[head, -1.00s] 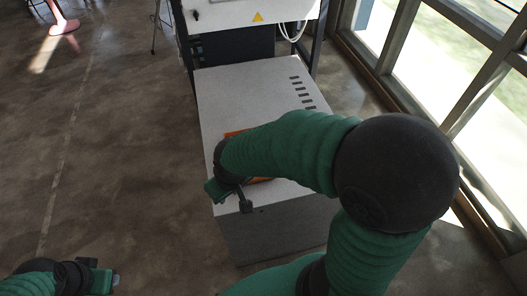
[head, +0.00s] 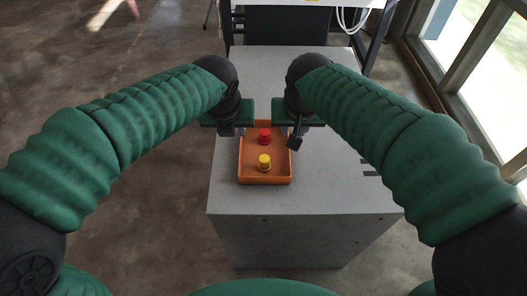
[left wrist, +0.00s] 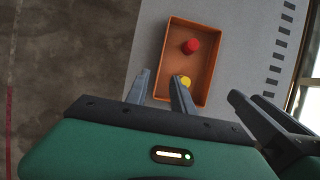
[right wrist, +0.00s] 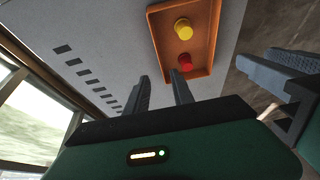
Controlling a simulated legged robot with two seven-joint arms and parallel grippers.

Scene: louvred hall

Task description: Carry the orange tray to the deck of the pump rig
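The orange tray (head: 250,152) lies on a grey box top. It holds a red cylinder (head: 264,136) and a yellow cylinder (head: 264,162). My left gripper (head: 230,131) is at the tray's far left side, and my right gripper (head: 299,133) is at its far right side. In the left wrist view, the left fingers (left wrist: 161,88) are apart, with the tray's side edge (left wrist: 207,72) in sight. In the right wrist view, the right fingers (right wrist: 160,87) are also apart, close to the tray (right wrist: 205,28). I cannot tell whether any finger touches the tray.
The grey box (head: 315,185) has free room on top around the tray, and dark slots along its right side. A rack with a white panel (head: 290,2) and a white hose (head: 355,22) stands behind it. Windows (head: 470,70) line the right. The concrete floor (head: 100,70) at left is open.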

